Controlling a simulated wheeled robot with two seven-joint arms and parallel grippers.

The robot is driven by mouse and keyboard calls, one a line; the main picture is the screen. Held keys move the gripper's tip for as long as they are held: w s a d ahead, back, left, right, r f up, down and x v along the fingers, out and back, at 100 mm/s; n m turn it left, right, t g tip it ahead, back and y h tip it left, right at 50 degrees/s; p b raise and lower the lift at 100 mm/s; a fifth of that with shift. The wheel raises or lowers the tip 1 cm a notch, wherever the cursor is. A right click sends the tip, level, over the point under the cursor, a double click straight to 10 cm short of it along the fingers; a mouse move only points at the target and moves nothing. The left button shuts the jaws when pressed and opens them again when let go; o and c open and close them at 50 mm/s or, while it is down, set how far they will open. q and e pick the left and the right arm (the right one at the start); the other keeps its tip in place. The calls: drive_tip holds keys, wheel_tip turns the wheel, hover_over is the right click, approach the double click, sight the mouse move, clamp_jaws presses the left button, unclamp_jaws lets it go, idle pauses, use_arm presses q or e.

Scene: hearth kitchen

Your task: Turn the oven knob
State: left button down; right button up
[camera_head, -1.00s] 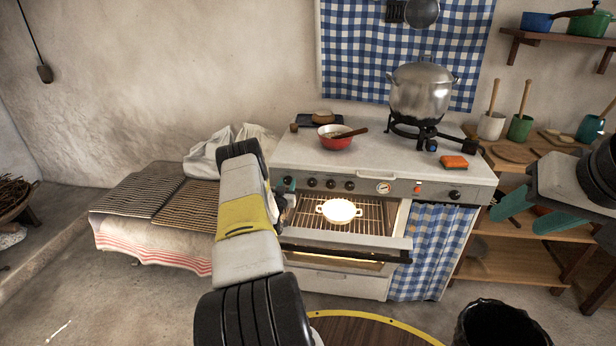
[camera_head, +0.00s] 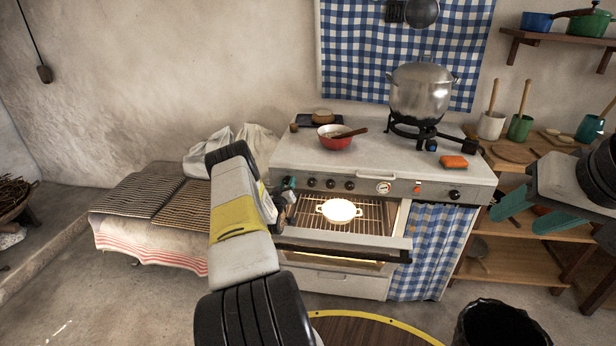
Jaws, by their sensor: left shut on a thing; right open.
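The stove (camera_head: 478,187) stands against the wall with a row of black knobs on its front panel. Three dark knobs (camera_head: 331,184) show left of the round dial (camera_head: 383,188), and another knob (camera_head: 454,195) sits at the panel's right end. My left gripper (camera_head: 288,186) is at the panel's left end, with a teal fingertip showing. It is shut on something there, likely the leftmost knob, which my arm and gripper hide. My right gripper (camera_head: 525,212) is open and empty at the right, in front of the wooden shelves.
The oven door (camera_head: 345,253) is open, and a white dish (camera_head: 339,210) sits on the lit rack. A black bin (camera_head: 500,322) is at the lower right.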

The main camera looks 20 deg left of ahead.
use_arm(q)
drive_tip(key=c, duration=0.9)
unclamp_jaws()
drive_tip(key=shift+c, duration=0.2)
drive_tip(key=shift+s, duration=0.1)
drive_tip(key=v, duration=0.7)
drive_tip(key=shift+s, duration=0.35)
drive_tip(key=shift+d, duration=0.1)
